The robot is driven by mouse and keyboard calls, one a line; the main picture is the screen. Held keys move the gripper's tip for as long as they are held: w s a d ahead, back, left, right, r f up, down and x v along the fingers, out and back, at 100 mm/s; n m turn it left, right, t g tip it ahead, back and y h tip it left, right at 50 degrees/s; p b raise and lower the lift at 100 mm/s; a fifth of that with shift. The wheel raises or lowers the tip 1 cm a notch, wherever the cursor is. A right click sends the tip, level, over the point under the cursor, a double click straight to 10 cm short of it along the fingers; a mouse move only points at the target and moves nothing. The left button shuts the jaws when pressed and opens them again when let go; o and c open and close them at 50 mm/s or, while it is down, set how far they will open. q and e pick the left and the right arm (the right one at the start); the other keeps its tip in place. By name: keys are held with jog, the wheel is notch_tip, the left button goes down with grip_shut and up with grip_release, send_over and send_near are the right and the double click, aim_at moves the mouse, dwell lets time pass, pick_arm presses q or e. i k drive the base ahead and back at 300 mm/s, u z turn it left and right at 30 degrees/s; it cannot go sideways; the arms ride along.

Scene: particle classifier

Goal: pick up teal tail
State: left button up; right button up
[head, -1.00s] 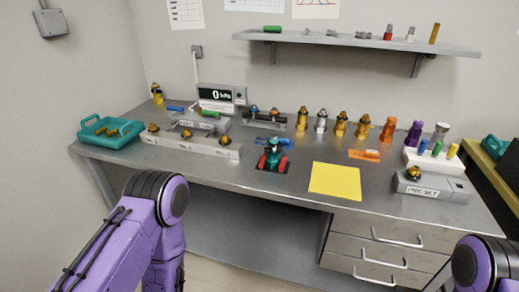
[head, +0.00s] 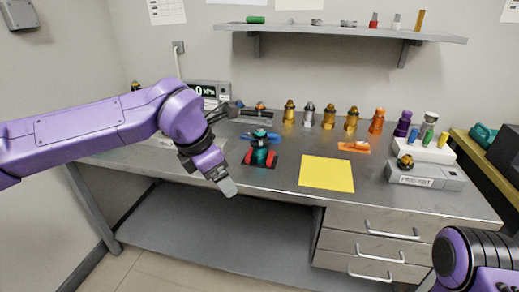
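A teal piece (head: 260,150) stands upright between red jaws (head: 247,157) on a dark pad near the front of the bench, left of the yellow sheet. I cannot tell whether this is the tail or a larger part. My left gripper (head: 229,187) hangs at the bench's front edge, to the left of and nearer than the teal piece, apart from it. It is seen edge-on, so its opening cannot be told. My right gripper is out of view; only a part of my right arm shows at the lower right.
A yellow sheet (head: 327,173) lies on the bench (head: 285,195). Several metal and coloured fittings stand in a row behind it. A white rack (head: 421,146) and a labelled grey box (head: 425,174) are at the right. A wall shelf (head: 340,31) hangs above. My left arm hides the bench's left part.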

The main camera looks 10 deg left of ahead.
aim_at(260, 155)
jog(key=i, duration=0.9)
